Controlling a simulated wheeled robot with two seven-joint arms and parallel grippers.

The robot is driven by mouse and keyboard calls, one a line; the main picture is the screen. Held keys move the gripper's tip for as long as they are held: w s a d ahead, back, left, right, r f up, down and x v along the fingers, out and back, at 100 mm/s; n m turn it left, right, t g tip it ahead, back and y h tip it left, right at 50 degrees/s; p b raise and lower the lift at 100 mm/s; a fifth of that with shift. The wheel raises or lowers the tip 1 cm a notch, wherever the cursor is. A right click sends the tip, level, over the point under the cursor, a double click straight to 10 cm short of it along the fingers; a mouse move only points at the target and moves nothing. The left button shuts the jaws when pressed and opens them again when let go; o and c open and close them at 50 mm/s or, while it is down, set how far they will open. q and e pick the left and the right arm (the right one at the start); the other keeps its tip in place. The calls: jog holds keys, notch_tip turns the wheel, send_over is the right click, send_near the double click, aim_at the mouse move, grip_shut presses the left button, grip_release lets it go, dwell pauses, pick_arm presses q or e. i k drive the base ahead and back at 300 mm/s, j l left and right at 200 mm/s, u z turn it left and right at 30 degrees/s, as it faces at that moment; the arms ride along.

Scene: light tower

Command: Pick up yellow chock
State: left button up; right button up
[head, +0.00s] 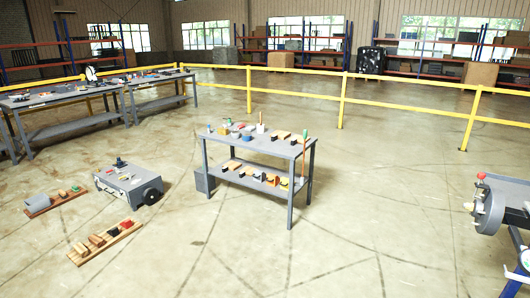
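A grey two-level work table (299,156) stands in the middle of the head view. Small wedge-like blocks lie in a row on its lower shelf, several of them black with wood-coloured or orange parts. A yellow-orange block (271,179) near the right part of that shelf may be the yellow chock. It is too small to tell its shape for sure. Another orange-yellow piece (284,184) lies just right of it. Neither of my grippers shows in the head view.
Two boards with blocks (104,242) lie on the floor at the left, near a grey wheeled cart (128,183). Grey machinery (489,208) stands at the right edge. A yellow railing (342,100) runs behind. The floor before the table is clear.

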aim_at(284, 182)
jog(key=i, duration=1.95)
